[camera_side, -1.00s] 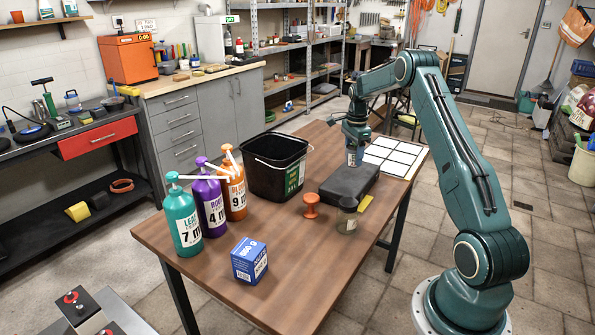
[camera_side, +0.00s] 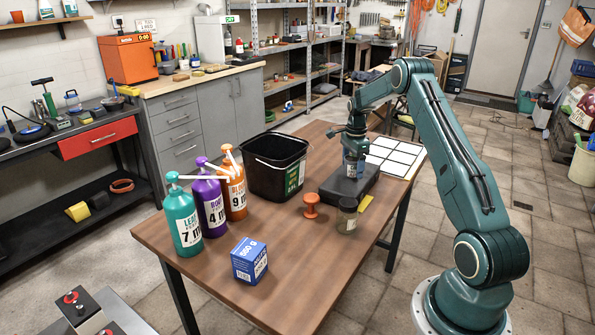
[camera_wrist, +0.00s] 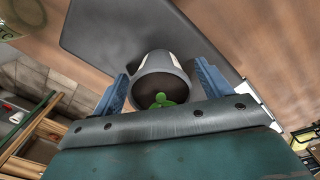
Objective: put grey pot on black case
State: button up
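The grey pot (camera_wrist: 152,66) sits between the two blue fingers of my gripper (camera_wrist: 160,82) in the wrist view, with its opening toward the camera and something green inside. The fingers flank it closely on both sides and appear shut on it. The black case (camera_side: 340,192) lies flat on the table, and it also shows behind the pot in the wrist view (camera_wrist: 95,30). In the side view my gripper (camera_side: 353,172) points down over the case. The pot is mostly hidden there by the fingers, and I cannot tell whether it touches the case.
A glass jar (camera_side: 347,217) and an orange-red knobbed object (camera_side: 311,206) stand just in front of the case. A black bucket (camera_side: 272,175) is to its left. Pump bottles (camera_side: 211,205) and a blue box (camera_side: 249,261) stand farther left. White-squared sheet (camera_side: 395,158) lies behind right.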

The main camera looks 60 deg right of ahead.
aim_at(353, 158)
jog(key=shift+r, duration=0.15)
notch_tip(353, 158, up, 12)
dwell(0.8)
dwell(0.5)
jog(key=s+a+r+n+t, duration=0.1)
jog(key=a+r+n, duration=0.35)
jog(key=a, duration=0.35)
jog(key=s+a+r+n+t+h, duration=0.1)
jog(key=a+r+n, duration=0.2)
jog(key=a+r, duration=0.45)
jog(key=s+a+r+n, duration=0.2)
jog(key=a+r+n, duration=0.15)
jog(key=a, duration=0.55)
jog(key=s+a+f+n+t+y, duration=0.1)
jog(key=s+a+f+n+t, duration=0.2)
jog(key=s+a+n, duration=1.1)
jog(key=s+a, duration=0.3)
jog(key=s, duration=0.2)
jog(key=shift+a+f+t, duration=0.2)
jog(key=shift+t, duration=0.1)
